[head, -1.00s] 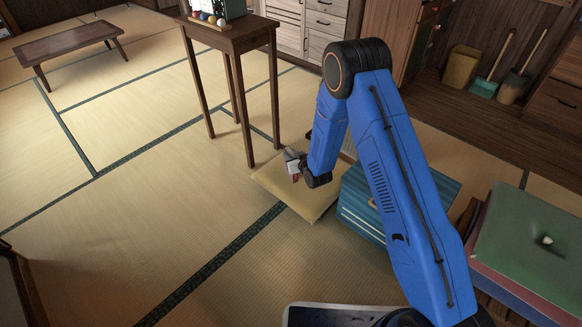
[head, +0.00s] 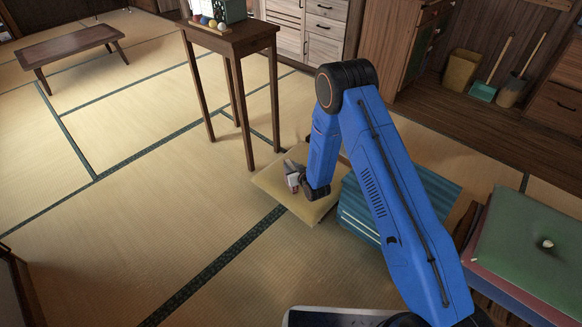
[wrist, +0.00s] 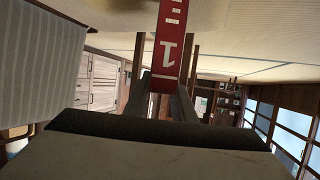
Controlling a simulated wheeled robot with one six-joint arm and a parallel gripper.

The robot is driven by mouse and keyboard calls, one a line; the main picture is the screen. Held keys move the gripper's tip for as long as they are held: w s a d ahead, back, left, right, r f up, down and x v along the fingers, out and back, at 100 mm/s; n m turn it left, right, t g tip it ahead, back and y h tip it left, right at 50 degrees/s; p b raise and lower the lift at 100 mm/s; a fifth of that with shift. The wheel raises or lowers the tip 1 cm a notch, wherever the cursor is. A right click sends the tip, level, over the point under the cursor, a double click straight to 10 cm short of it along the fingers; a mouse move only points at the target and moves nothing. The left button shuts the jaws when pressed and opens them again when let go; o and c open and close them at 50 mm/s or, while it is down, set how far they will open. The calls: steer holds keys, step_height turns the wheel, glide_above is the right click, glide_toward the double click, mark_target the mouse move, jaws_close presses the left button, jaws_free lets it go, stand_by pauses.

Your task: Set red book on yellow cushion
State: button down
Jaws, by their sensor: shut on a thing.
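The yellow cushion (head: 312,212) lies on the tatami floor near the small tall table, partly hidden by my arm. My gripper (head: 291,176) is over the cushion in the head view, pointing to its left part. In the wrist view, the red book (wrist: 171,45), with a white "1" and white bars on it, stands between the fingers of my gripper (wrist: 164,92), which are shut on it. In the head view the book is too small and too covered to make out clearly. I cannot tell whether it touches the cushion.
The tall wooden table (head: 232,40) stands just behind the cushion, with coloured balls on top. A teal striped box (head: 420,200) is right of the cushion. A green cushion (head: 520,235) lies on a stack at the right. Open tatami is at the left.

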steer(key=c, duration=1.5)
jaws_free()
steer(key=shift+r, duration=0.15)
steer(key=v, duration=1.2)
